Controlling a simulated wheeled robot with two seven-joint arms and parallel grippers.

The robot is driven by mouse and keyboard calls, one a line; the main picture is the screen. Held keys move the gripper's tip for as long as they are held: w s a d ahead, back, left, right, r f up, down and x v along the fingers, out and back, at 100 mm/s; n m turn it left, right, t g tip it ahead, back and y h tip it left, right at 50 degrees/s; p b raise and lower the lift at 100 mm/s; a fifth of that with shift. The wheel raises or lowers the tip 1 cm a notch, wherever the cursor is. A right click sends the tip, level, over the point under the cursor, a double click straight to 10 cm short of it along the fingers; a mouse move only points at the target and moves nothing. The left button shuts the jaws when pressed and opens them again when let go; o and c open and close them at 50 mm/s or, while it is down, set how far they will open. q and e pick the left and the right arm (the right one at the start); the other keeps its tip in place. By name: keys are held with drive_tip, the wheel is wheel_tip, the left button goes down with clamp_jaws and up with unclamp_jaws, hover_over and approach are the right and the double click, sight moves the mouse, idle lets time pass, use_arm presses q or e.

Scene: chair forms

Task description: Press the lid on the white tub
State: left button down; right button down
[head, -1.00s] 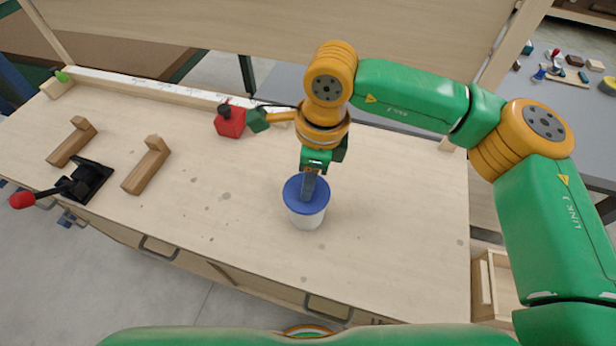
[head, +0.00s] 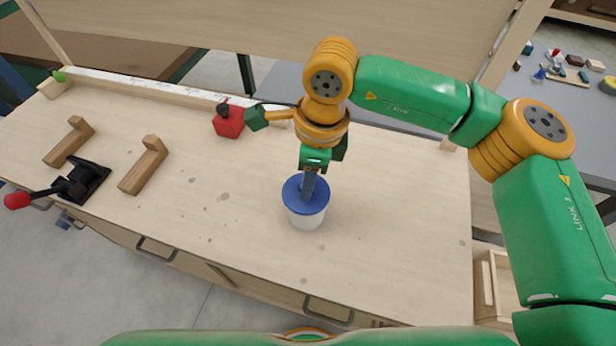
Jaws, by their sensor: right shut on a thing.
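The white tub (head: 307,219) stands upright near the middle of the wooden workbench. The blue lid (head: 295,198) lies level over the tub's mouth; whether it is fully seated cannot be told from here. My right gripper (head: 309,190) points down from above, its tip at the top of the lid. It is shut on the lid, though its fingers hide the grip point. My left gripper does not show.
Two wooden angle pieces (head: 145,165) and a black toggle clamp (head: 84,183) with a red handle are at the left. The bench right of the tub is clear.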

drive_tip(key=shift+f, duration=0.15)
drive_tip(key=shift+f+b, duration=0.2)
drive_tip(key=shift+b, duration=0.3)
idle(0.5)
idle(0.5)
unclamp_jaws()
idle(0.4)
